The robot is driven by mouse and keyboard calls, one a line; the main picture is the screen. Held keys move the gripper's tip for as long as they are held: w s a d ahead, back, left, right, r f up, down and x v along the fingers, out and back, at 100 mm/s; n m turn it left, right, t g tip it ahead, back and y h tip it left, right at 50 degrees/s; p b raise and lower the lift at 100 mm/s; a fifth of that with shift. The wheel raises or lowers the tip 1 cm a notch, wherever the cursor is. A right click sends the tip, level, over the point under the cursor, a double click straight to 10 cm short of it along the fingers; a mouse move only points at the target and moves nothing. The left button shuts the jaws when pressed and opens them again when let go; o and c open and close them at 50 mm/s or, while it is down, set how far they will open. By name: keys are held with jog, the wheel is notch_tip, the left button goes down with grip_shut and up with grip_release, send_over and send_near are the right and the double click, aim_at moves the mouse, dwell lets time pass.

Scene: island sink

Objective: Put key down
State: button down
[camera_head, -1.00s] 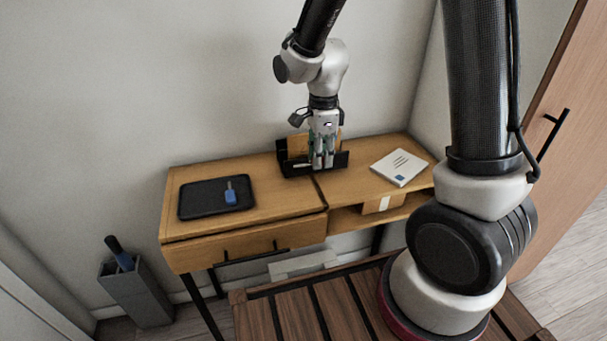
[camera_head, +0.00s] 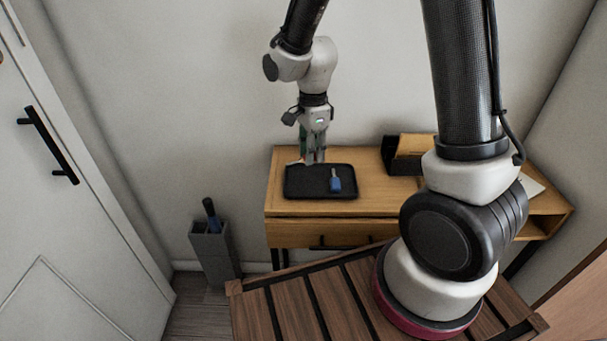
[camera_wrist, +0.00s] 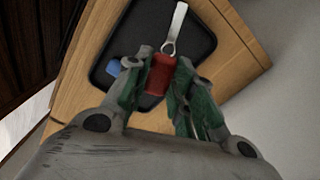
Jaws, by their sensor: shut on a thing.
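My gripper (camera_head: 314,157) is over the back edge of a black tray (camera_head: 298,190) on the wooden desk. It is shut on a key with a red fob (camera_wrist: 159,76). In the wrist view the fob sits between my fingers, and its metal ring and pale shank (camera_wrist: 177,20) point away from my palm, over the tray. In the head view the held key is mostly hidden by the fingers. A second key with a blue fob (camera_head: 335,184) lies on the right part of the tray; the wrist view shows a bit of blue (camera_wrist: 114,67).
A black organizer (camera_head: 398,165) with a tan insert stands on the desk to the right, partly behind my arm. A grey bin (camera_head: 213,248) stands on the floor left of the desk. The tray's left part is clear.

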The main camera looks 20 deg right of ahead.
aim_at(311, 179)
notch_tip(311, 179, down, 7)
jog(key=shift+r, duration=0.2)
jog(key=shift+f, duration=0.15)
jog(key=c, duration=1.2)
grip_release()
notch_tip(311, 179, up, 12)
jog(key=shift+r, duration=0.25)
jog(key=s+d+r+n+t, duration=0.2)
jog(key=s+d+r+n, duration=0.5)
jog(key=s+r+n, duration=0.1)
jog(key=s+d+r+n+t, duration=0.2)
jog(key=s+d+r+n, duration=0.5)
jog(key=s, duration=0.4)
jog(key=shift+s+r+n, duration=0.3)
jog(key=shift+r+n, duration=0.2)
jog(key=shift+n, duration=0.5)
